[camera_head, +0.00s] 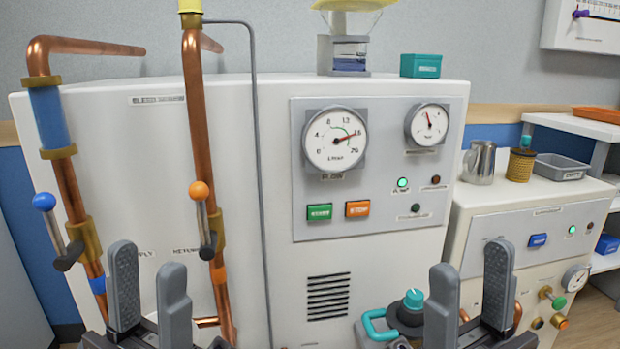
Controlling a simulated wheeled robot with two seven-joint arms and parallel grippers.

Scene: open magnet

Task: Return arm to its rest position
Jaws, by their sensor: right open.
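My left gripper (148,275) shows at the lower left, with its two dark grey fingers apart and nothing between them. It is in front of the large white cabinet (150,200), near the copper pipes. My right gripper (470,275) shows at the lower right, also open and empty. It is in front of the smaller white unit (530,250) and beside the teal-knobbed valve (412,305). The wrists are cut off by the bottom edge. I cannot tell how far the fingers are from the things behind them.
Copper pipes with a blue lever (45,202) and an orange lever (199,191) rise at the left. The gauge panel (375,225) has a green button (319,212) and an orange button (358,208). A metal jug (480,163) and a grey tray (560,167) stand at the right.

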